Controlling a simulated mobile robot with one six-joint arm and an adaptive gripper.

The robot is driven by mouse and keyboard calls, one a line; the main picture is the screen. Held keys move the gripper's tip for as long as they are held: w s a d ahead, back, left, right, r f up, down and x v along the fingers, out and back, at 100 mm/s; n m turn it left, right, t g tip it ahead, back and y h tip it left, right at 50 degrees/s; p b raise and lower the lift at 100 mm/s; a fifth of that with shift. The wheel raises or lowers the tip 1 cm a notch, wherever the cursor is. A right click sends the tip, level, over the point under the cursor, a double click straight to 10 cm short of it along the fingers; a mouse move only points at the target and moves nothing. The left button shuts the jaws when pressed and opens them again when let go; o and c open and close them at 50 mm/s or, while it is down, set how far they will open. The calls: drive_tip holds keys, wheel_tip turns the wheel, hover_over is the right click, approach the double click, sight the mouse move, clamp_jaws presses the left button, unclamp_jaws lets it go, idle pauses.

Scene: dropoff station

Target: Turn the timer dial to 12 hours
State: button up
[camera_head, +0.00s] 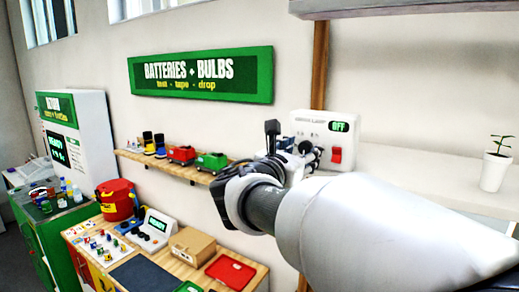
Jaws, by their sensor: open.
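A white timer box (346,131) is mounted on the wall in the camera_head view, right of the picture's middle. Its small green-lit display (339,127) reads OFF, and a red switch (337,156) sits below it. The dial cannot be made out clearly; the lower left part of the box is covered by my gripper (292,146). My gripper is open in front of the box's left side. I cannot tell whether its fingers touch the box or surround the dial.
A wooden shelf (158,163) with a red and a green toy-like thing runs left of my gripper. A table with a cardboard box (191,244) and red tray (231,271) stands below. A potted plant (494,172) is on a white shelf at right.

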drive_tip(key=shift+w+d, duration=0.1)
drive_tip(key=shift+c, duration=0.3)
drive_tip(key=c, duration=1)
